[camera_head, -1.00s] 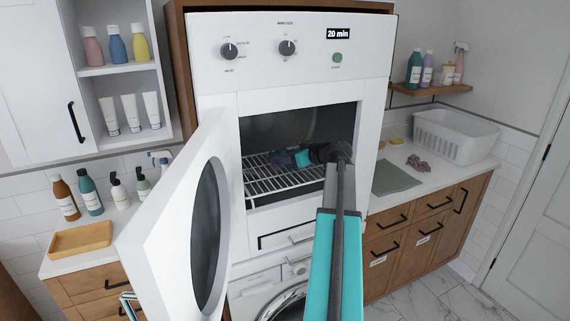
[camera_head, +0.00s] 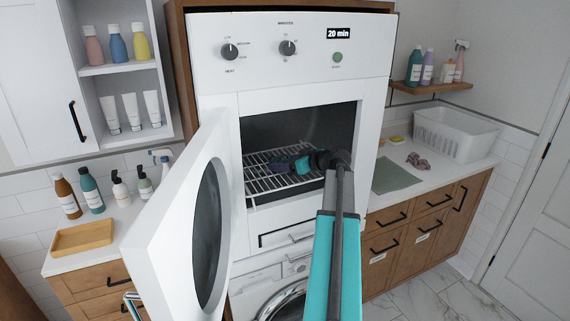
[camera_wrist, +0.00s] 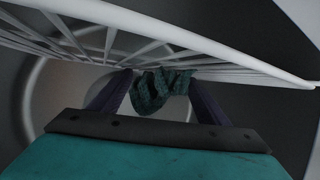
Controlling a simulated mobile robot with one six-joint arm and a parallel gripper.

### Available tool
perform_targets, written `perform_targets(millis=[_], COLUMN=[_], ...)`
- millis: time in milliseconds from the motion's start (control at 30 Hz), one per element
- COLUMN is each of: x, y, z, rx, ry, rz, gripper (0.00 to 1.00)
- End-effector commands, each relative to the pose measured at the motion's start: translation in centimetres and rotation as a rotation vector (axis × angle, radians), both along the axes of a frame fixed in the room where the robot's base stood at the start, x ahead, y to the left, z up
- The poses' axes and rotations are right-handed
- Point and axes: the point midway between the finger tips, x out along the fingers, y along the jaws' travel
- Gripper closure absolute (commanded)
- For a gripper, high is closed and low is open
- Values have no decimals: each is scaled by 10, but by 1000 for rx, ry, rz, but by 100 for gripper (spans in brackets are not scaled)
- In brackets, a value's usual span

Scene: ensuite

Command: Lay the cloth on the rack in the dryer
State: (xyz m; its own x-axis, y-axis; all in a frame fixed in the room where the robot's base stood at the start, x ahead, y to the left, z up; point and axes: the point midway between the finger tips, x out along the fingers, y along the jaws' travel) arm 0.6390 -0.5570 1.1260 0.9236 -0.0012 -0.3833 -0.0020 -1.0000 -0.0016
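The white dryer (camera_head: 265,80) stands open, its round-windowed door (camera_head: 165,225) swung to the left. The wire rack (camera_head: 262,184) is inside its cavity, and in the wrist view its white bars (camera_wrist: 225,65) cross the top of the picture. My gripper (camera_head: 278,166) reaches into the cavity, low over the rack. In the wrist view, a bunched dark green cloth (camera_wrist: 158,92) sits between the two fingers of my gripper (camera_wrist: 160,85) and fills the gap. It is beside the rack bars; contact with them is unclear. The cloth is hard to make out in the head view.
A counter on the right holds a green mat (camera_head: 396,174), a crumpled mauve cloth (camera_head: 418,162) and a white basket (camera_head: 455,135). Several bottles and a wooden tray (camera_head: 82,238) stand on the left counter. A washing machine (camera_head: 270,290) is below the dryer.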

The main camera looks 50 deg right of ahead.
Motion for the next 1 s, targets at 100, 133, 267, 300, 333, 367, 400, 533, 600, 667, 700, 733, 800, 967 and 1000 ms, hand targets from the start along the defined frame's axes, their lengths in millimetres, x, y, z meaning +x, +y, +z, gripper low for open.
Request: perform_targets(millis=[100,133,267,300,333,367,400,533,600,667,700,733,800,967,1000], x=[0,0,0,0,0,0,0,-4,-12,-18,-24,-28,-38,-62,-68], y=[0,0,0,0,0,0,0,0,0,0,0,0,0,0,0], z=[0,0,0,1,1,1,2,3,5,8,10,11,15,25,28], rx=[0,0,0,0,0,0,0,-1,-1,-2,-2,-2,-2,-2,-2], ry=[0,0,0,0,0,0,0,0,-1,-1,-1,-1,-1,-1,-1], rz=[0,0,0,0,0,0,0,-2,-2,-2,-2,-1,-3,-4,-2], gripper=[29,29,29,29,29,29,29,29,29,29,29,29,29,29,29])
